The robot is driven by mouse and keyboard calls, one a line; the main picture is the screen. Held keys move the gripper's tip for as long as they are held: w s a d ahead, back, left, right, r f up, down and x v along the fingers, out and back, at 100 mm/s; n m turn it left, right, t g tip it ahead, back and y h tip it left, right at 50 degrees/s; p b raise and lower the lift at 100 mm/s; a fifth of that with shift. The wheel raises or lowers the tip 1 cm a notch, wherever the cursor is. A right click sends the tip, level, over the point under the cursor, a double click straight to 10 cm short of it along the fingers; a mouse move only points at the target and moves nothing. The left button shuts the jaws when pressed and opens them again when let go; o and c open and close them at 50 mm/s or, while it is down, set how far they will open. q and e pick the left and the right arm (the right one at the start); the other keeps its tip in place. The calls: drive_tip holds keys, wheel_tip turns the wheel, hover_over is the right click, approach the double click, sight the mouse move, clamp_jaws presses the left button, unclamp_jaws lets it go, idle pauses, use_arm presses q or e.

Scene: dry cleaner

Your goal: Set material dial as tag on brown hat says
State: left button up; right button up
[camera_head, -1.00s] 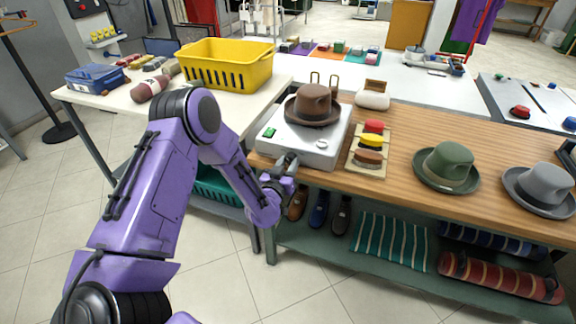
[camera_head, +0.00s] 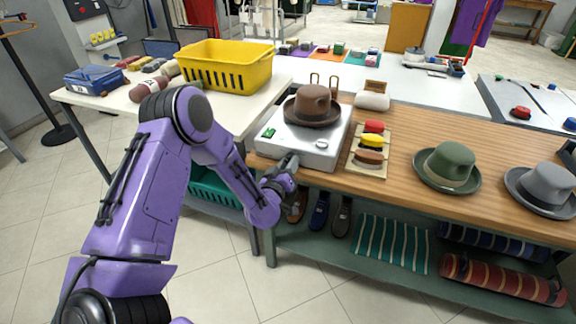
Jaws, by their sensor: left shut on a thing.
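The brown hat (camera_head: 312,106) rests on top of a white box-shaped machine (camera_head: 306,152) at the left end of the wooden counter. I cannot make out a tag or its writing on the hat. The machine's top has a green switch (camera_head: 268,133) and a pale round knob (camera_head: 322,143). My left gripper (camera_head: 290,161) is at the machine's front face, left of its middle, and is shut on a small part there, which I take to be the material dial. The fingers hide that part and any markings around it. My right gripper is not in view.
A board with red, yellow and brown pieces (camera_head: 385,165) lies right of the machine. A green hat (camera_head: 446,167) and a grey hat (camera_head: 541,190) stand farther right. A yellow basket (camera_head: 225,73) stands on the white table at left.

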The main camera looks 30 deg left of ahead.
use_arm(q)
drive_tip(key=o, duration=1)
drive_tip(key=shift+o, duration=0.2)
drive_tip(key=b+v, duration=0.2)
drive_tip(key=v, duration=0.8)
drive_tip(key=shift+s, duration=0.25)
drive_tip(key=shift+d, duration=0.15)
